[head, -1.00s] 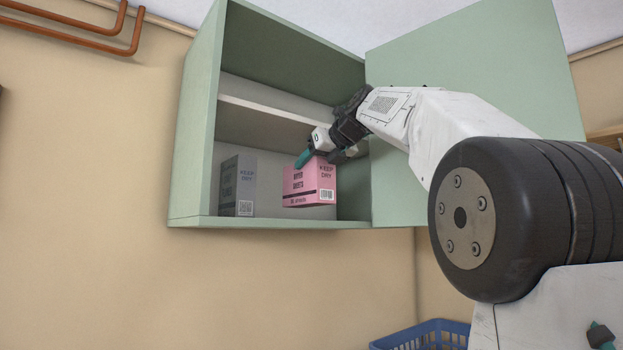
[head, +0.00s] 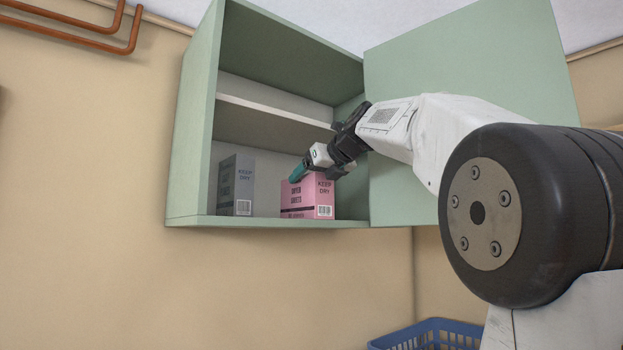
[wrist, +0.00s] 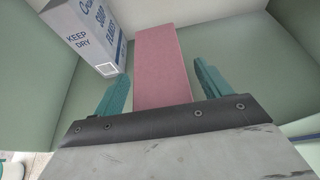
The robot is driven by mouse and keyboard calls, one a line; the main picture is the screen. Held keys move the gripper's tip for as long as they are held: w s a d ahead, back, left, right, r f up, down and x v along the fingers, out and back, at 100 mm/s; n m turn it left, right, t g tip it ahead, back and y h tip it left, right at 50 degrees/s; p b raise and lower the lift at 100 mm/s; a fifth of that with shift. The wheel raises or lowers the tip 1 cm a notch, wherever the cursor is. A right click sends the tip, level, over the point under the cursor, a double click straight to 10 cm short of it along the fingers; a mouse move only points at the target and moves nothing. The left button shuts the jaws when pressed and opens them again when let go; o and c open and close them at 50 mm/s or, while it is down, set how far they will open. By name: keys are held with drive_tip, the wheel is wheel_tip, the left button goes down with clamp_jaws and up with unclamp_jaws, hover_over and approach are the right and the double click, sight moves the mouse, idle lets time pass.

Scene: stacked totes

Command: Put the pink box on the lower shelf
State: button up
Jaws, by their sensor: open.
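The pink box (head: 308,198) stands upright on the lower level of the green wall cabinet (head: 191,140), right of centre. Its top shows in the wrist view (wrist: 162,68). My gripper (head: 313,172) is at the top of the pink box in the head view. In the wrist view its two teal fingers (wrist: 158,88) are apart, one on each side of the box, with gaps between them and the box. The lower shelf (head: 260,222) is the cabinet floor under the box.
A grey box (head: 237,186) stands left of the pink box and also shows in the wrist view (wrist: 86,38). A middle shelf (head: 270,118) is above my gripper. The cabinet door (head: 470,90) is open at right. A blue basket (head: 425,335) is below.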

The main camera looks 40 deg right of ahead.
drive_tip(key=shift+r, duration=0.15)
drive_tip(key=v, duration=1.2)
drive_tip(key=s+a+f+n+g, duration=0.2)
drive_tip(key=a+f+n, duration=0.25)
drive_tip(key=f, duration=0.35)
drive_tip(key=s+a+f+n+g+y, duration=0.1)
drive_tip(key=s+a+f+n+g, duration=0.1)
drive_tip(key=a+f+n, duration=0.35)
drive_tip(key=s+a+f+n+g, duration=0.25)
drive_tip(key=f+n, duration=0.35)
drive_tip(key=f, duration=0.5)
drive_tip(key=s+a+f+n+g, duration=0.2)
drive_tip(key=s+f+n, duration=0.3)
drive_tip(key=f, duration=0.4)
drive_tip(key=s+a+f+n+g+h, duration=0.1)
drive_tip(key=s+a+f+n+g, duration=0.1)
drive_tip(key=s+f+n, duration=0.4)
drive_tip(key=s+a+f+n+g, duration=0.2)
drive_tip(key=s+f+n, duration=0.4)
drive_tip(key=f, duration=0.7)
drive_tip(key=a+n, duration=0.1)
drive_tip(key=n, duration=0.1)
drive_tip(key=shift+s+n, duration=0.2)
drive_tip(key=shift+n, duration=0.1)
